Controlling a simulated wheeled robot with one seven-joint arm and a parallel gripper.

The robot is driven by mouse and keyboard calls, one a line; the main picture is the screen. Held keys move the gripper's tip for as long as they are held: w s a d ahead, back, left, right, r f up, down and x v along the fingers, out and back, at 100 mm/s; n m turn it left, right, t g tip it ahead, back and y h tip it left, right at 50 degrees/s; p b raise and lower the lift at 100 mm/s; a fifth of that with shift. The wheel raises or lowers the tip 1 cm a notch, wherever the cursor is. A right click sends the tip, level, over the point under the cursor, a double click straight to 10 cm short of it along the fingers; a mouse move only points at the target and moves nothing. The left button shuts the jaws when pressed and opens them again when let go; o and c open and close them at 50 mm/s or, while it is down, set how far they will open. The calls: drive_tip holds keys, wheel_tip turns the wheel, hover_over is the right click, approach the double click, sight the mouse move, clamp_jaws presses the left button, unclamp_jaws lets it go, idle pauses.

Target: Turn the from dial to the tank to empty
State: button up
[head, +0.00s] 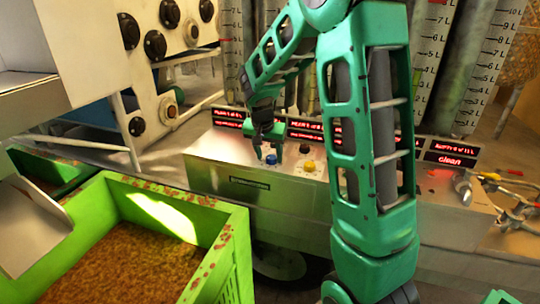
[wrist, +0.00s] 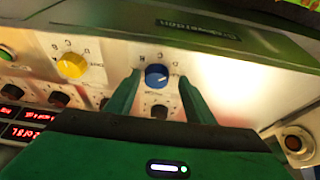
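A blue dial (wrist: 156,75) with letters around it sits on a pale panel; it also shows in the head view (head: 271,159). A yellow dial (wrist: 72,65) with its own letters is to its left in the wrist view and to its right in the head view (head: 309,166). Which dial is the from dial I cannot read. My gripper (wrist: 158,82) is open, with one green finger on each side of the blue dial. Whether they touch it I cannot tell. In the head view my gripper (head: 268,148) is just above the blue dial. Tall tanks with litre scales (head: 433,55) stand behind.
Small dark knobs (wrist: 159,110) and red-lit displays (wrist: 22,132) lie near the dials. A round button (wrist: 293,143) is at the right in the wrist view. A green crate (head: 238,225) stands front left in the head view. Metal fittings (head: 500,190) lie at right.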

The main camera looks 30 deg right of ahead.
drive_tip(key=shift+d, duration=0.1)
drive_tip(key=shift+s+r, duration=0.1)
drive_tip(key=shift+r, duration=0.2)
drive_tip(key=v, duration=1)
drive_tip(key=shift+a, duration=0.2)
